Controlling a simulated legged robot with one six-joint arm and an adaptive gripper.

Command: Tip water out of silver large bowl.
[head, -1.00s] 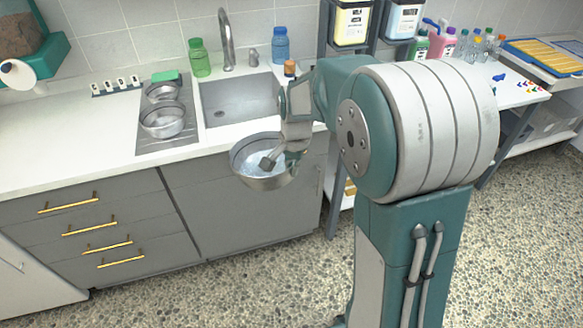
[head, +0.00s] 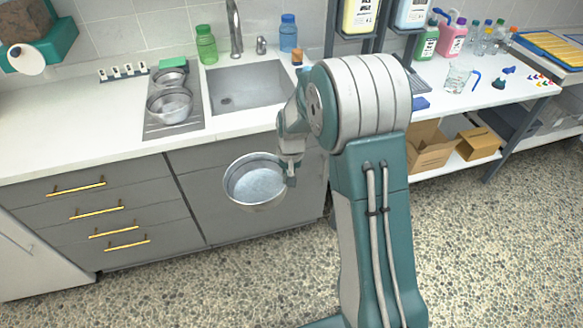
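A large silver bowl (head: 256,182) hangs in the air in front of the grey cabinet doors, below the counter's front edge. It looks nearly upright, with its opening facing up, and a pale, bluish surface that looks like water shows inside. My gripper (head: 289,178) is at the bowl's right rim and appears shut on it; the fingertips are small and partly hidden. The sink (head: 240,88) is set in the counter behind the bowl, and its basin looks empty.
Two silver bowls, a smaller one (head: 172,78) and a larger one (head: 170,106), stand on the drainboard left of the sink. Green (head: 206,44) and blue (head: 288,33) bottles and the faucet (head: 236,30) stand behind the sink. A shelved table (head: 470,95) stands right.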

